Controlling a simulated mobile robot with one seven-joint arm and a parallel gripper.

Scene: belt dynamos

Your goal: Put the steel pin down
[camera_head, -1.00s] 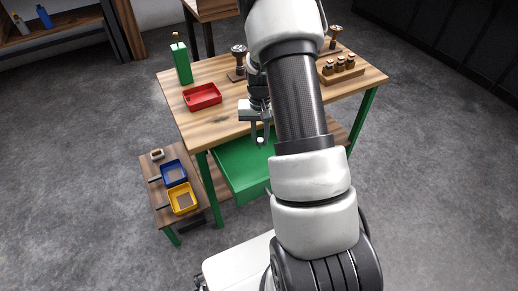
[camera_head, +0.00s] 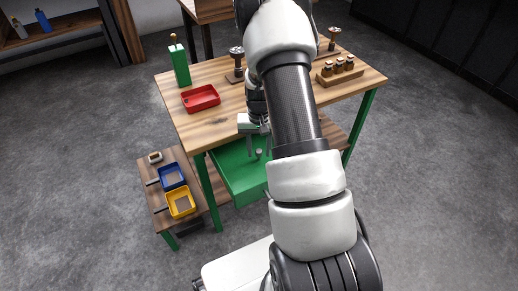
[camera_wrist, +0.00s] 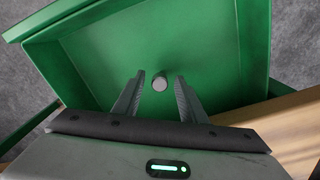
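The steel pin (camera_wrist: 159,81) is a small grey cylinder seen nearly end-on inside the open green drawer (camera_wrist: 95,50). It appears to stand upright on the drawer floor; its lower end is hard to see. My gripper (camera_wrist: 157,92) is open, with one finger on each side of the pin and a visible gap to both. In the head view, the pin (camera_head: 259,154) shows as a small light spot between my gripper's fingertips (camera_head: 259,153), over the drawer (camera_head: 236,178).
The drawer hangs out below the wooden workbench (camera_head: 215,124). A red tray (camera_head: 200,98), a green bottle-like block (camera_head: 180,66) and a rack of small jars (camera_head: 340,72) stand on top. A low side table holds a blue bin (camera_head: 172,177) and a yellow bin (camera_head: 181,202).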

